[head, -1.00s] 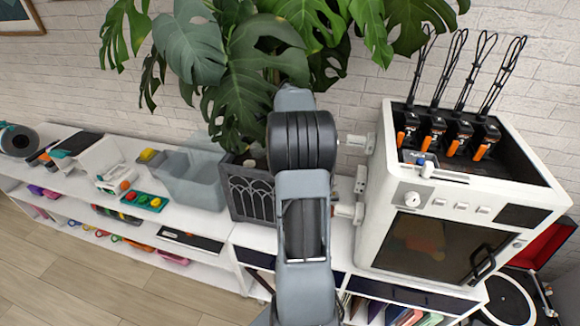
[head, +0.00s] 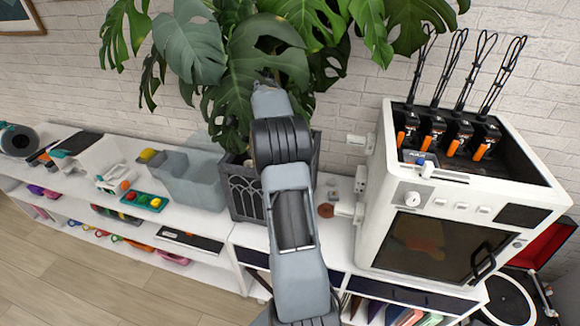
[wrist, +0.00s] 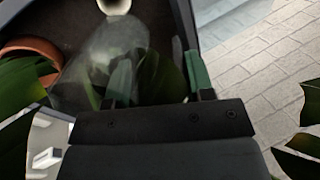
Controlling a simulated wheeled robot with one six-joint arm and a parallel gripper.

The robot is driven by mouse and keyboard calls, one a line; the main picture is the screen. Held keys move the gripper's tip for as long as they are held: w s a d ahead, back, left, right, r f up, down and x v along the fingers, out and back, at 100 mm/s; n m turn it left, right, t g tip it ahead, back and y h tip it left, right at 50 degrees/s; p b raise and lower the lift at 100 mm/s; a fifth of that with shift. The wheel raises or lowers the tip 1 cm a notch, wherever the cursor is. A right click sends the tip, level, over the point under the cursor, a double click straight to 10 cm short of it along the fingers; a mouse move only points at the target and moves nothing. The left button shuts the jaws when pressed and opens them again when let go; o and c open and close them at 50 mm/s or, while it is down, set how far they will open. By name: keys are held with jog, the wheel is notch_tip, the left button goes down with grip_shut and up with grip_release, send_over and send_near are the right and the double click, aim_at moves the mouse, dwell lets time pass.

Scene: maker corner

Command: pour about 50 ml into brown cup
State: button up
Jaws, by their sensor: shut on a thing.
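My gripper (wrist: 158,80) shows in the wrist view with its two green-tipped fingers apart around a clear, see-through thing (wrist: 100,55). Its outline is faint, and I cannot tell its exact shape or how much liquid is in it. In the head view the gripper is hidden among the leaves beyond my arm. A small brown round thing (head: 326,210) on the white shelf, left of the white machine, may be the brown cup. It is small and partly unclear, and I cannot find it with certainty in the wrist view.
A large leafy plant (head: 235,75) in a dark lattice planter (head: 246,205) crowds my arm. A terracotta rim (wrist: 32,46) shows in the wrist view. The white machine (head: 385,215) stands right, a clear grey bin (head: 190,190) left. A white shelf (head: 222,228) runs below.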

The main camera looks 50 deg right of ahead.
jog(key=shift+w+a+f, duration=0.1)
jog(key=shift+w+f, duration=0.15)
jog(key=shift+w, duration=0.3)
jog(key=shift+w+a+r+g, duration=0.2)
jog(key=shift+w+g, duration=0.35)
jog(key=shift+g, duration=0.45)
jog(key=shift+w+a+f+g+h, duration=0.15)
jog(key=shift+w+f+g+h, duration=0.25)
jog(key=shift+w+f+g, duration=0.35)
jog(key=shift+a+f+g, duration=0.1)
jog(key=shift+a+g, duration=0.05)
jog(key=shift+g, duration=0.2)
jog(key=shift+a, duration=0.15)
